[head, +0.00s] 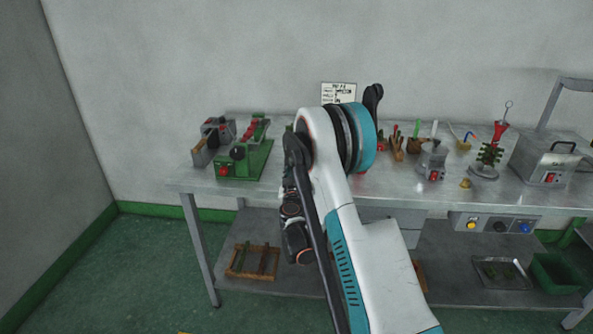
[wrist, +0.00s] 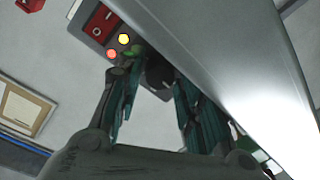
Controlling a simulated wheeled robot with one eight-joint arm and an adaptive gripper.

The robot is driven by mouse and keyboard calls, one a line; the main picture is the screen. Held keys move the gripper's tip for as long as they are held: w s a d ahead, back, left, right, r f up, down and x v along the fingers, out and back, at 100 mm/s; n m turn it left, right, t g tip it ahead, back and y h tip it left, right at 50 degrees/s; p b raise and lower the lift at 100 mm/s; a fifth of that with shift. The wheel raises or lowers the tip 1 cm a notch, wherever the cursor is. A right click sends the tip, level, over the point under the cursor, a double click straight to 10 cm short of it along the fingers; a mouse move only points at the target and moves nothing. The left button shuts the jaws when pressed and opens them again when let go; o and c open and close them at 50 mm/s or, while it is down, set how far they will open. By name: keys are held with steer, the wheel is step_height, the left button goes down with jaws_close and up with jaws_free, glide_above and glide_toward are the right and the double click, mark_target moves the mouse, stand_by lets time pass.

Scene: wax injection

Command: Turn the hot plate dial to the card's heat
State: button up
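The card (head: 339,93) stands at the back of the bench by the wall; its print is too small to read surely. In the wrist view a grey control box (wrist: 87,32) carries a red switch, and yellow, red and green lamps. A dark round knob (wrist: 158,72), which looks like the dial, shows just past my fingers, partly hidden; its setting cannot be read. My gripper (wrist: 153,92) is open, its fingers apart on either side of the knob in the picture. I cannot tell whether they touch it.
A steel bench (head: 285,184) runs along the wall. A large pale surface (wrist: 220,50) crosses the wrist view.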

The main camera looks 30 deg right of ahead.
steer(key=c, duration=0.8)
jaws_close()
steer(key=m, duration=0.4)
steer(key=shift+m, duration=0.3)
steer(key=shift+m+h, duration=0.3)
steer(key=shift+m, duration=2.1)
steer(key=o, duration=0.8)
jaws_free()
